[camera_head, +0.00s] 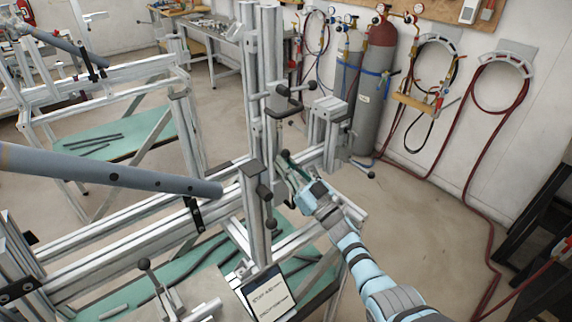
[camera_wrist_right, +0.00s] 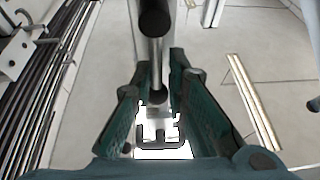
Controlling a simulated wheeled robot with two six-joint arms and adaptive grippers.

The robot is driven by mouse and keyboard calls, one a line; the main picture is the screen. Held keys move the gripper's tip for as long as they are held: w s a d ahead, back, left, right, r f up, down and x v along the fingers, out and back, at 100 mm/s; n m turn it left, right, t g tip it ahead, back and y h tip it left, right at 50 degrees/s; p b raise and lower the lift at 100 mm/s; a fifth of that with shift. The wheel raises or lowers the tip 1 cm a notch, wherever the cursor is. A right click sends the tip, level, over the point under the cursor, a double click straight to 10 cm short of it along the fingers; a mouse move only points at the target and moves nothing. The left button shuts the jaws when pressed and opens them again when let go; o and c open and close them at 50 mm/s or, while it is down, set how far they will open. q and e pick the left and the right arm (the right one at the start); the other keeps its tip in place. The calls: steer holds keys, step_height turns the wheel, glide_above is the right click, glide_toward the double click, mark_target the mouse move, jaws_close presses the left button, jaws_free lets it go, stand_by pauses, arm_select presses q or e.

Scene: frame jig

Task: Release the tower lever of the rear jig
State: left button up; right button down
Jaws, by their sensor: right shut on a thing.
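The rear jig's upright metal tower (camera_head: 252,85) stands near the middle of the head view. Black-knobbed levers (camera_head: 283,90) sit on its upper part, beside a clamp block. My right gripper (camera_head: 287,168) is low beside this tower, its arm coming in from the lower right. In the right wrist view, the dark green fingers (camera_wrist_right: 160,110) are closed around a shiny metal rod with black ends (camera_wrist_right: 155,20). It looks like a lever; the fingers partly hide it, and I cannot tell its exact setting. My left gripper is not in view.
A thick blue-grey tube (camera_head: 110,172) crosses the left side. A black-knobbed lever (camera_head: 144,265) and a small sign (camera_head: 267,296) are in front. Gas cylinders (camera_head: 377,90) and hoses line the back wall. Bare floor (camera_head: 430,215) lies to the right.

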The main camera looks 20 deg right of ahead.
steer(key=shift+d, duration=0.1)
steer(key=c, duration=1.7)
jaws_free()
steer(key=shift+d, duration=0.15)
steer(key=v, duration=1.1)
steer(key=shift+s+f, duration=0.2)
steer(key=shift+s, duration=0.1)
steer(key=shift+d, duration=0.15)
